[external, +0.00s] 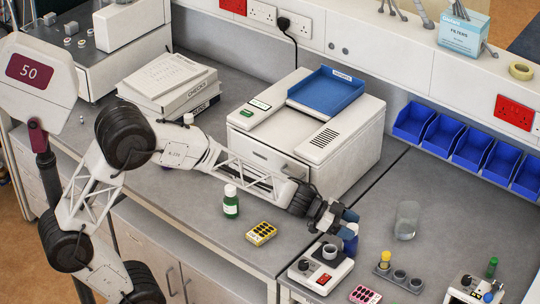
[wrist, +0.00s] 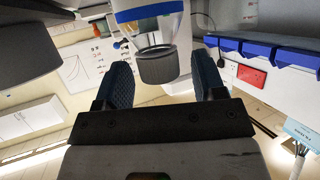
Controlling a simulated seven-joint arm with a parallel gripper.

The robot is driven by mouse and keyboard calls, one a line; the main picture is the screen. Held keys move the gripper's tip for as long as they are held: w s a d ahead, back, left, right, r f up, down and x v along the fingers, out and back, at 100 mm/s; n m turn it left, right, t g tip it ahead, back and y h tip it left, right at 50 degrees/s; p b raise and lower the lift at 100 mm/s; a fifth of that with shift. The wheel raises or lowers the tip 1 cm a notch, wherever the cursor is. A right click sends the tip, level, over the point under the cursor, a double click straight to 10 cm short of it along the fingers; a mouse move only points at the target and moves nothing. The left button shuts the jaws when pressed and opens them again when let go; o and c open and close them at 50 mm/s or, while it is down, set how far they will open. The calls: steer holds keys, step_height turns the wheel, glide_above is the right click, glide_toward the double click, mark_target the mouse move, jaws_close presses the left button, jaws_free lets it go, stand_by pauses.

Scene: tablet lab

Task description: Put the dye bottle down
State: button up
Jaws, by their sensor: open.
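A small blue bottle (external: 351,240), apparently the dye bottle, is just below my gripper (external: 344,216) in the external view, partly hidden by it. It looks upright. In the wrist view the picture is roughly upside down. The bottle (wrist: 150,17) comes in from the top edge, with its dark ribbed cap (wrist: 157,66) pointing down the picture. My gripper (wrist: 161,63) is open, with one blue finger on each side of the cap and gaps showing on both sides. What the bottle's base rests on is hard to tell.
A white instrument (external: 321,268) stands just in front of the blue bottle. Blue bins (external: 443,136) line the wall.

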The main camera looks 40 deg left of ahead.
steer(key=v, duration=1.1)
steer(key=shift+s+r, duration=0.1)
stand_by(0.6)
steer(key=s+a+r+n+y, duration=0.2)
steer(key=s+a+n+y, duration=0.2)
steer(key=s+a, duration=0.3)
steer(key=s+a+r+n+g+y, duration=0.1)
steer(key=s+a+r+n+y, duration=0.2)
steer(key=s+a, duration=0.4)
steer(key=s+a+r+n+g+y, duration=0.1)
steer(key=s+a+r+n+y, duration=0.2)
steer(key=a, duration=1)
steer(key=s+n+y, duration=0.2)
steer(key=s+n, duration=0.1)
steer(key=s, duration=0.2)
steer(key=shift+y, duration=0.3)
steer(key=shift+o, duration=0.4)
